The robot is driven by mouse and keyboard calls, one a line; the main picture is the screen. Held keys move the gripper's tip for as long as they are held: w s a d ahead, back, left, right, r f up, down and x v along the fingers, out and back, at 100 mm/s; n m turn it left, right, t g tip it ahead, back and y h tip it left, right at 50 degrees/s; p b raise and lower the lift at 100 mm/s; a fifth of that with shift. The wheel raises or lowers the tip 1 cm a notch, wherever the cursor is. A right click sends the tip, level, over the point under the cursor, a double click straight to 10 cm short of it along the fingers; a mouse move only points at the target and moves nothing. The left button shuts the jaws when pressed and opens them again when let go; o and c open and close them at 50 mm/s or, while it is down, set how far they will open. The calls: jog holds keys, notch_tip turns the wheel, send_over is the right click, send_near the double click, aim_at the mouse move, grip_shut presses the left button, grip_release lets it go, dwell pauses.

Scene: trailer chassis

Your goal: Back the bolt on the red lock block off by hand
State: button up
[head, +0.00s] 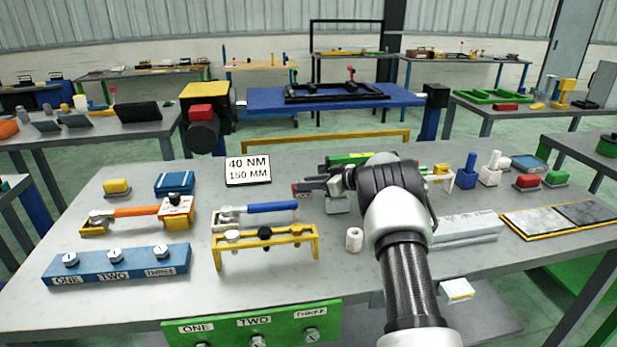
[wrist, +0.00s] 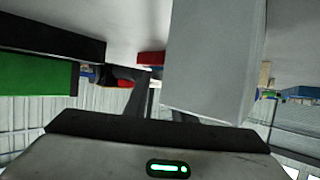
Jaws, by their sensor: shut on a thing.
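The red lock block (head: 307,188) sits on the near workbench, just left of my gripper's tips; a bit of red (wrist: 151,58) also shows at the top of the wrist view. My gripper (head: 318,184) is low over the bench and points left at the red block. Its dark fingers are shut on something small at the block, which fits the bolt. The bolt itself is hidden by the fingers, so its thread and how far it stands out cannot be seen.
A grey block (head: 338,205) stands just below my gripper and is large in the wrist view (wrist: 215,60). A green block (head: 347,160) lies behind. A white roll (head: 354,240), a yellow rack (head: 264,246) and a blue-handled wrench (head: 262,208) are nearby.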

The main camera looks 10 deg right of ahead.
jog(key=o, duration=1.1)
jog(key=shift+c, duration=0.2)
jog(key=p+v, duration=0.2)
jog(key=v, duration=1.5)
jog(key=shift+r, duration=0.15)
jog(key=shift+s, duration=0.1)
